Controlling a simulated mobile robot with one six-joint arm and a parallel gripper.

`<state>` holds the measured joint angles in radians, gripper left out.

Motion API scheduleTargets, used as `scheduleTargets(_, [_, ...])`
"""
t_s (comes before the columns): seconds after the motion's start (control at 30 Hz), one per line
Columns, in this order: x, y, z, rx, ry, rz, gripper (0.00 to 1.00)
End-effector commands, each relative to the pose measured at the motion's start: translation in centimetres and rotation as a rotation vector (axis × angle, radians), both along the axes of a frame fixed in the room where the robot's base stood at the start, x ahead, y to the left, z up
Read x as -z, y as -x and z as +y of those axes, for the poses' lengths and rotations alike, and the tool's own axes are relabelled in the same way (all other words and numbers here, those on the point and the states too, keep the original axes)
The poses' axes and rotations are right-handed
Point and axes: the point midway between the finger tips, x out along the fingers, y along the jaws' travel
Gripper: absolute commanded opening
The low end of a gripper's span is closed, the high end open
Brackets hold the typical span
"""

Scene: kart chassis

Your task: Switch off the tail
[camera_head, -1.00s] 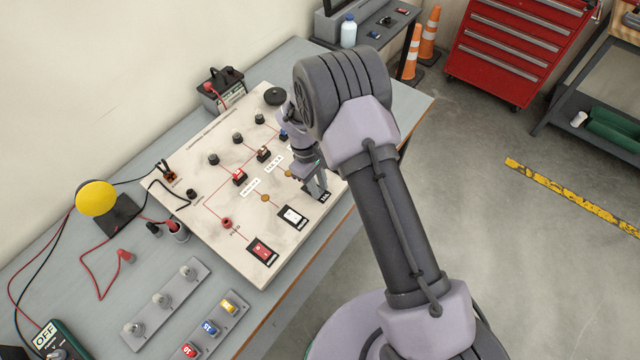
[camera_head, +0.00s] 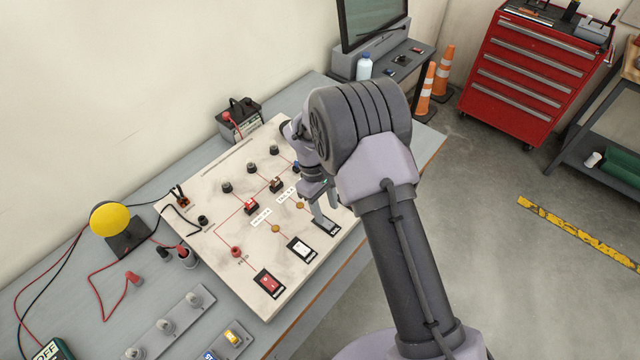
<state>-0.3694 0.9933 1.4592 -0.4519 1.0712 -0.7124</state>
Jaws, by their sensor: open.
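A pale switch board (camera_head: 215,245) lies on the bench. Along its front edge are three rocker switches: a red one (camera_head: 268,283), a white one (camera_head: 301,249) and a black one (camera_head: 327,227). Their labels are too small to read surely, so I cannot tell from lettering which is the tail. My gripper (camera_head: 327,212) points down over the black switch and partly hides it. It is open and empty. I cannot tell whether its fingertips touch the switch. My arm hides the board's right end.
The board also carries several dark knobs (camera_head: 250,167), small red parts and wires. A battery (camera_head: 240,118) stands behind it. A yellow lamp (camera_head: 110,218) stands to the left. Toggle switches (camera_head: 166,326) are in front. Open floor lies right of the bench.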

Motion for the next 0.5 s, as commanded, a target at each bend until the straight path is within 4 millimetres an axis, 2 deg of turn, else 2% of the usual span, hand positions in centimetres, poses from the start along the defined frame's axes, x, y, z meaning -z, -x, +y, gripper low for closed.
scheduleTargets(0.03, [-1.9,-0.4,0.4,0.000,-0.002,-0.006,0.45])
scheduleTargets(0.1, [-4.3,-0.7,0.9,-0.001,-0.001,-0.005,0.45])
scheduleTargets(0.3, [-9.7,-1.6,2.0,-0.001,-0.001,-0.003,0.45])
scheduleTargets(0.5, [-12.0,-1.9,2.5,-0.001,0.000,-0.001,0.45])
